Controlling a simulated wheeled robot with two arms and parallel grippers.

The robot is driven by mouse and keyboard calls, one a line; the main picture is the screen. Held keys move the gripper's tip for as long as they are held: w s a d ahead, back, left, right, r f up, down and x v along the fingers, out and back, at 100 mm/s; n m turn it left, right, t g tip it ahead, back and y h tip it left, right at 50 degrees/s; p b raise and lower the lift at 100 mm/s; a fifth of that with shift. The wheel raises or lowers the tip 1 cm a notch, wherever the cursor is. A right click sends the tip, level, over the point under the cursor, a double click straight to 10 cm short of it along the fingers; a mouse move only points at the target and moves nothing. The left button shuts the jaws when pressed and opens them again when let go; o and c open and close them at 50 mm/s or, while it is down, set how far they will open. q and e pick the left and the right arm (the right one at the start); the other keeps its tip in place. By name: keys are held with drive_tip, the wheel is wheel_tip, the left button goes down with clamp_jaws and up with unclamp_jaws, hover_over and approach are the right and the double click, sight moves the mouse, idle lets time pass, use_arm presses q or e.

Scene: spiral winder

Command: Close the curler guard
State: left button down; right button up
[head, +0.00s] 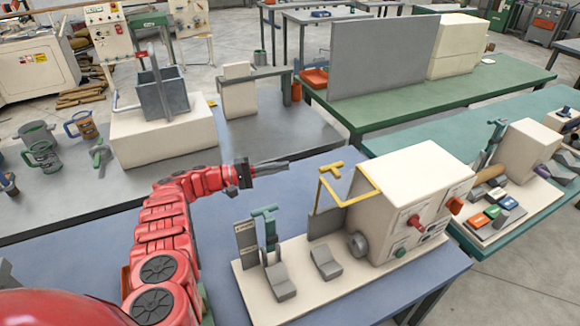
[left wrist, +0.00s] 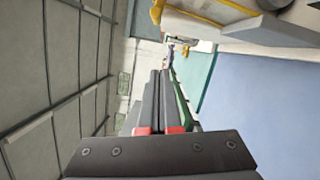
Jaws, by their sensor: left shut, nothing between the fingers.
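The curler machine (head: 405,190) is a cream box on a cream base plate on the blue table. Its curler guard (head: 350,197) is a yellow bar frame that stands up at the left of the box, with a yellow T-shaped handle at its top. A grey round part (head: 358,244) sits below it. Part of a yellow bar (left wrist: 190,15) shows at the top of the left wrist view. My left gripper (head: 286,163) is shut and empty, left of the guard and apart from it. Its fingers (left wrist: 160,75) point forward in the left wrist view. My right gripper is out of view.
A green-handled lever (head: 267,228) and grey blocks (head: 325,262) stand on the base plate's left part. A tall grey panel (head: 380,60) stands on the green table behind. Mugs (head: 42,155) and a grey bin (head: 162,95) are at the left. The blue table near my arm is clear.

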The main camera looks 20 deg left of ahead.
use_arm(q)
drive_tip(key=w+d+r+p, duration=0.1)
drive_tip(key=d+r+p, duration=0.1)
drive_tip(key=d+p, duration=0.6)
drive_tip(key=shift+w+d, duration=0.25)
drive_tip(key=shift+d, duration=0.75)
